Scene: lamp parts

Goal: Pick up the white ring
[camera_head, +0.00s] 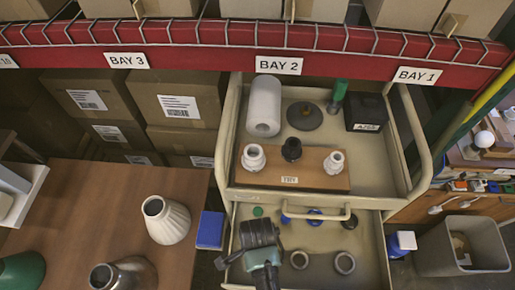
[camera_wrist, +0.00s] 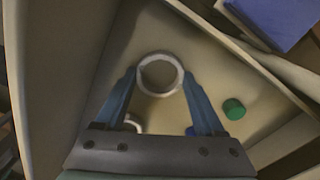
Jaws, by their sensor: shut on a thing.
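The white ring (camera_wrist: 159,62) shows in the wrist view between the tips of my two blue fingers. My gripper (camera_wrist: 160,80) is shut on it, with one finger against each outer side. In the head view my arm's end is over the left of the lower drawer (camera_head: 374,236), and the held ring is hidden there.
Rings (camera_head: 299,260) (camera_head: 345,263), blue caps (camera_head: 314,216) and a green cap (camera_wrist: 234,109) lie in the lower drawer. The open upper drawer (camera_head: 376,172) overhangs its back. A blue box (camera_head: 210,230) stands left of the drawer, by a wooden table (camera_head: 85,215).

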